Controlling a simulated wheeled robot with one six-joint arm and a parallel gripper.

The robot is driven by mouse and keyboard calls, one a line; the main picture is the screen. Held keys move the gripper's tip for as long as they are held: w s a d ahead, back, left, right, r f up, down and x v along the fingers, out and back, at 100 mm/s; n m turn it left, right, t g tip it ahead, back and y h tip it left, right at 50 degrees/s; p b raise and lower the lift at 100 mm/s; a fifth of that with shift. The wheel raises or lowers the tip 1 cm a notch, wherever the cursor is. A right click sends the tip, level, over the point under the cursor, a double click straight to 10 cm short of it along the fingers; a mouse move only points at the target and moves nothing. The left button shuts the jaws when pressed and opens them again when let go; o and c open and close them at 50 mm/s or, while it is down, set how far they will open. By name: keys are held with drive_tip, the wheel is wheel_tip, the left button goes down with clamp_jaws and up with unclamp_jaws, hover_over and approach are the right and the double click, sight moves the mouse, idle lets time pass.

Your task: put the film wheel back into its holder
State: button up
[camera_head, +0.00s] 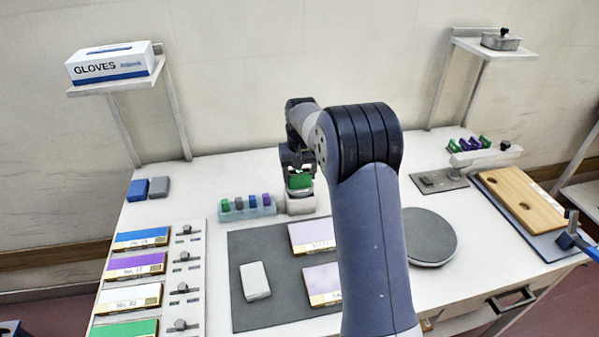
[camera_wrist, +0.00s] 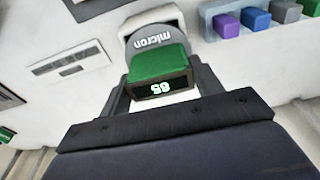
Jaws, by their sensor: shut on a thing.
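My gripper (camera_head: 298,172) is at the back of the table, left of my arm's elbow. In the wrist view its jaws (camera_wrist: 159,84) are shut on a green block (camera_wrist: 160,66) with a dark face reading 65, seen upside down; I take this to be the film wheel's grip. A grey rounded part marked "micron" (camera_wrist: 150,42) lies directly behind it, against a white rounded body (camera_wrist: 152,17), likely the holder. In the head view the green block (camera_head: 300,181) is just above this white body (camera_head: 301,204). I cannot tell whether the wheel is seated; the contact is hidden.
A pale blue rack (camera_head: 249,213) with several coloured blocks stands close left of the white body. A grey mat (camera_head: 245,314) with panels and a white block (camera_head: 255,281) lies in front. A round grey plate (camera_head: 430,238) is to the right. Coloured panels line the left.

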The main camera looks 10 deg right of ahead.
drive_tip(key=shift+f, duration=0.2)
drive_tip(key=o, duration=1.5)
drive_tip(key=shift+c, duration=0.2)
drive_tip(key=shift+r, duration=0.1)
drive_tip(key=shift+r+p, duration=2.75)
drive_tip(key=shift+r, duration=0.65)
drive_tip(key=shift+f, duration=0.2)
